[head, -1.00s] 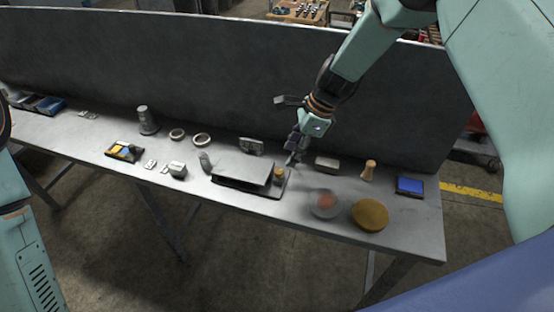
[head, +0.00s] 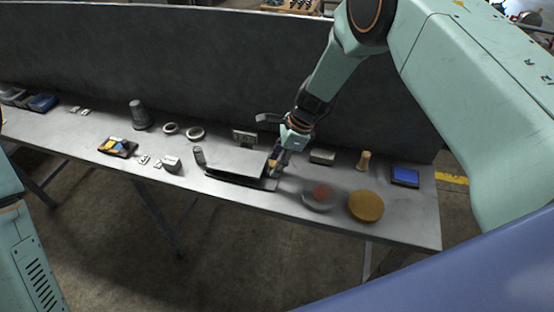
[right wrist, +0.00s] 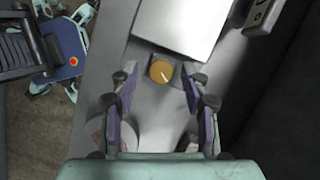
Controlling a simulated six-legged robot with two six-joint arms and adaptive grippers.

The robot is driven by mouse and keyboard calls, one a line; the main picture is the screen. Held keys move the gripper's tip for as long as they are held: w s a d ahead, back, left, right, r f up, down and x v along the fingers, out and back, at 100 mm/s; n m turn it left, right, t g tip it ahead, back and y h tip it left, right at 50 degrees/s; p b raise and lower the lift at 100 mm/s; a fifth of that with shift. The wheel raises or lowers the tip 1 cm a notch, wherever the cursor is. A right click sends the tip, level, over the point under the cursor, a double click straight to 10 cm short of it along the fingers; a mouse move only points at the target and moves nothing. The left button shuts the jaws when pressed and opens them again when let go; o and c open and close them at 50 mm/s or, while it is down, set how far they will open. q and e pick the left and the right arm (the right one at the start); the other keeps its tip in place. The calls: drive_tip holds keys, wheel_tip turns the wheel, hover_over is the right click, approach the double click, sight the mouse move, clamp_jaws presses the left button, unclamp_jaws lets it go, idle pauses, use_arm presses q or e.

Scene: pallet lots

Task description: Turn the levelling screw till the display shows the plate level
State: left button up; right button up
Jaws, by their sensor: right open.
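The levelling screw is a brass-coloured knob (head: 272,164) at the right end of a grey plate (head: 238,160) on its dark base. In the right wrist view the knob (right wrist: 161,71) shows from above with a white pointer mark towards the lower right. My right gripper (head: 279,158) is at the screw; in the wrist view its open fingers (right wrist: 163,85) stand on both sides of the knob, apart from it. The display (head: 244,137) stands behind the plate; its reading is too small to make out. My left gripper is out of view.
Right of the plate are a grey dish with a reddish middle (head: 319,196), a round yellow-brown disc (head: 365,206), a wooden peg (head: 364,160), a grey block (head: 322,157) and a blue-topped box (head: 405,176). A tall panel backs the bench.

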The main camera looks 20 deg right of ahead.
drive_tip(key=shift+w, duration=0.15)
drive_tip(key=shift+c, duration=0.8)
drive_tip(key=shift+a, duration=0.2)
drive_tip(key=c, duration=0.3)
drive_tip(key=shift+d, duration=0.1)
clamp_jaws()
drive_tip(key=shift+n, duration=0.3)
drive_tip(key=n+g+b, duration=0.1)
drive_tip(key=n+b, duration=0.1)
drive_tip(key=n, duration=0.1)
drive_tip(key=shift+f+g+b, duration=0.15)
drive_tip(key=shift+g+b, duration=0.15)
drive_tip(key=shift+w+n+g+b, duration=0.1)
drive_tip(key=shift+n+g+b, duration=0.6)
drive_tip(key=shift+n+b, duration=0.95)
drive_tip(key=shift+n+p, duration=0.35)
drive_tip(key=shift+n, duration=0.2)
